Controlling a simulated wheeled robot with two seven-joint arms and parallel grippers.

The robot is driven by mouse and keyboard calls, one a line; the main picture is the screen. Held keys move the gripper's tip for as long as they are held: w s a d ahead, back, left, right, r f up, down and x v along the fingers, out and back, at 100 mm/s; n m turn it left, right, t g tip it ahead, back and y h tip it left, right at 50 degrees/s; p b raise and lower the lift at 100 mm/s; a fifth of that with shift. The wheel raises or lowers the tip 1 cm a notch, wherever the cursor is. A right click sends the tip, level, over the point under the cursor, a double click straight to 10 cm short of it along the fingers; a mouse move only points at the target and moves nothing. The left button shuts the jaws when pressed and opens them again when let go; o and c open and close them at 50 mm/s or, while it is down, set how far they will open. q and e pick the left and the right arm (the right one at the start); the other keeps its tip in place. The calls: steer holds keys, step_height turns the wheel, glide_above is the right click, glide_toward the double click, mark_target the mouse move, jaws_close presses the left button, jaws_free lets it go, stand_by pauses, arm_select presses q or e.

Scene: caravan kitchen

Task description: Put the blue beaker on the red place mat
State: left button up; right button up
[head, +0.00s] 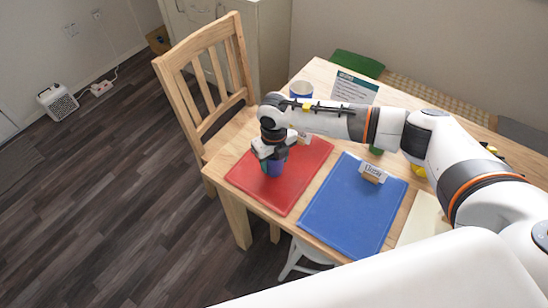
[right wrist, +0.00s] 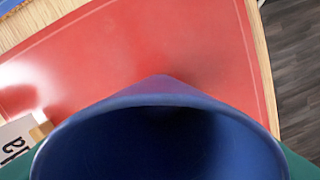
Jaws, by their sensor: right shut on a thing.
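The blue beaker (head: 275,168) is held upright by my right gripper (head: 272,156), which is shut on it. In the head view it is over the left-middle part of the red place mat (head: 285,198). I cannot tell whether its base touches the mat. In the right wrist view the beaker's open rim (right wrist: 160,98) fills the lower part, with the red mat (right wrist: 150,50) behind it. The beaker looks empty, though its inside is dark. My left gripper is not in view.
A blue mat (head: 345,220) with a name card (head: 374,172) lies right of the red mat. Another card (head: 303,137) stands at the red mat's far edge, partly hidden. A cup (head: 301,89) and a sign (head: 356,87) stand behind my arm. A wooden chair (head: 208,80) stands left.

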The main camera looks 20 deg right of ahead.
steer(key=shift+w+f, duration=0.1)
steer(key=shift+f, duration=0.15)
steer(key=o, duration=1)
steer(key=shift+r, duration=0.75)
step_height(320, 180, up, 11)
steer(key=shift+r+b, duration=0.1)
steer(key=shift+b, duration=0.85)
